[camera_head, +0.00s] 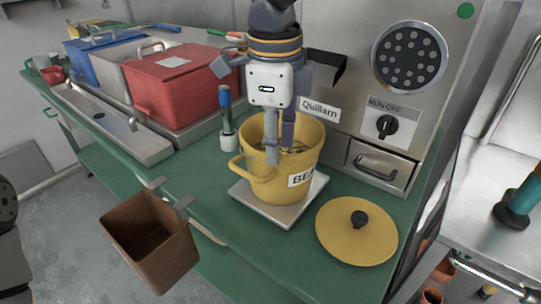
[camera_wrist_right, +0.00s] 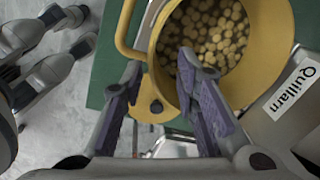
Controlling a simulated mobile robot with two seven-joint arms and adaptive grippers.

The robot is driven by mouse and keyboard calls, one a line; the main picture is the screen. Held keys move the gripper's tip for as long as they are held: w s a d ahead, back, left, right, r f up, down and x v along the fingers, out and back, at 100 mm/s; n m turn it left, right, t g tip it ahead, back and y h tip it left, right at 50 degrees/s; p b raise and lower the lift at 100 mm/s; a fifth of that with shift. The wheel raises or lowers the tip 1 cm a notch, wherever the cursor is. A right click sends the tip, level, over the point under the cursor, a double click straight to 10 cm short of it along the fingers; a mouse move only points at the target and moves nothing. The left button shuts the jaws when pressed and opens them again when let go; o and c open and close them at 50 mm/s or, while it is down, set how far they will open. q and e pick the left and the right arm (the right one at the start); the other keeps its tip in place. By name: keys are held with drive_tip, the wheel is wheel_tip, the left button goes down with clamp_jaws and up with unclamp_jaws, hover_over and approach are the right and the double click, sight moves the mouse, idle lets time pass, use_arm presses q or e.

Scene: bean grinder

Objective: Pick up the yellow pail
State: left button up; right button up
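The yellow pail (camera_head: 267,184) stands upright on a square metal plate on the green counter, its handle toward the left. It also shows in the right wrist view (camera_wrist_right: 262,62), with pale round pieces inside. My right gripper (camera_head: 279,150) points down over the near side of the pail's rim. Its fingers (camera_wrist_right: 165,95) are apart: one overlaps the pail's opening, the other lies outside the rim. Contact with the wall cannot be told. In the right wrist view, my left gripper (camera_wrist_right: 92,30) appears at the left with its fingers apart and nothing between them.
A yellow lid (camera_head: 357,231) with a black knob lies right of the pail. The grinder panel (camera_head: 345,115) stands close behind. A brown bin (camera_head: 150,240) hangs at the front edge.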

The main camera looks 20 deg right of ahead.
sight(274, 192)
wheel_tip(274, 192, down, 9)
drive_tip(key=shift+a+f, duration=0.1)
drive_tip(key=shift+w, duration=0.1)
clamp_jaws()
